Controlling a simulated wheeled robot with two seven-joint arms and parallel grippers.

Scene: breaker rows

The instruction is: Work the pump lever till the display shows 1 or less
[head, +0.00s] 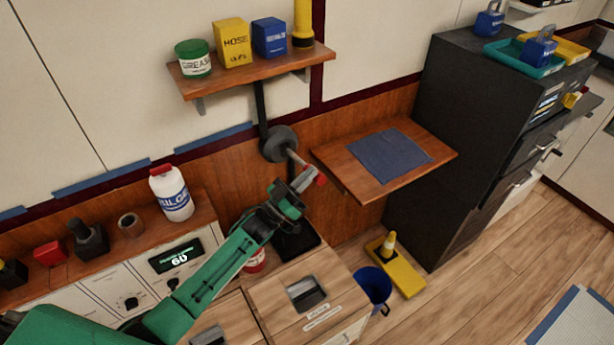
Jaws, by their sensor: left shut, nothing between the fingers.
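The pump lever has a round dark grey hub (280,144) on a black upright post against the wood wall. A pale rod (296,158) runs from the hub down to the right, with red (320,179) at its end. My left gripper (303,181) is shut and empty, its fingertips right by the red end. I cannot tell whether they touch it. The display (175,256) on the white panel at the lower left is dark with bright digits that look like 60. My right gripper is not in view.
A wall shelf (250,70) holds a grease can, boxes and a yellow cylinder. A small wooden shelf with a blue cloth (389,156) juts out right of the lever. A black cabinet (450,140) stands at right. A blue bucket (372,285) and yellow floor piece (397,268) are below.

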